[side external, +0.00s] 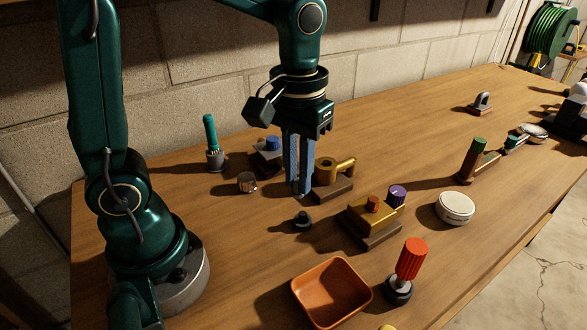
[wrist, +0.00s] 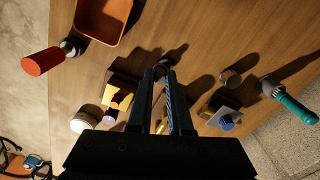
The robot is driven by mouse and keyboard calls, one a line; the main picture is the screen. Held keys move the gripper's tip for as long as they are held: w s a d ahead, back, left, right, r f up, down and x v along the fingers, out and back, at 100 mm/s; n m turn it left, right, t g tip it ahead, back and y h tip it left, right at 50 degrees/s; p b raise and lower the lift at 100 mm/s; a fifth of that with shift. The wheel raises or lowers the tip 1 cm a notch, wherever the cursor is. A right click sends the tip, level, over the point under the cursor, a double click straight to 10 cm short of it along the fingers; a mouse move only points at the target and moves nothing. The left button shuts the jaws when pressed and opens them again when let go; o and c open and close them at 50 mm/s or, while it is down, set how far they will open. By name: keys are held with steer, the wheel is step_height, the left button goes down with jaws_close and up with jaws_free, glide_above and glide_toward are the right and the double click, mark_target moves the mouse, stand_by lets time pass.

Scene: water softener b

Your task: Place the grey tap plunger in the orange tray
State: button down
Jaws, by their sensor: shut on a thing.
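My gripper (side external: 299,190) points straight down above the middle of the table, and its two long blue-grey fingers are close together. It is shut on the small grey tap plunger (side external: 297,187), which is mostly hidden between the fingertips. In the wrist view, the fingertips (wrist: 162,70) come together around it, and its outline is hard to make out. The orange tray (side external: 335,282) stands on the table toward the front, below and to the right of my gripper. It also shows at the top left in the wrist view (wrist: 103,15) and looks empty.
A brass tap part (side external: 330,170) and a gold block (side external: 370,215) stand nearby. A red-handled tool (side external: 410,260) stands right of the tray. A metal cap (side external: 246,183) and teal-handled tool (side external: 211,140) are left.

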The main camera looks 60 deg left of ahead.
steer(key=shift+s+d+r, duration=0.15)
steer(key=shift+d+r, duration=0.05)
steer(key=shift+d, duration=0.2)
steer(key=d+f, duration=0.2)
steer(key=d, duration=0.1)
steer(key=s+d+f, duration=0.1)
steer(key=d+f, duration=0.1)
steer(key=d, duration=0.2)
steer(key=d+f, duration=0.3)
steer(key=d, duration=0.1)
steer(key=shift+s+d, duration=0.15)
steer(key=shift+s, duration=0.2)
steer(key=shift+f, duration=1.9)
steer(key=c, duration=0.8)
jaws_free()
steer(key=shift+f, duration=0.15)
steer(key=shift+c, duration=0.2)
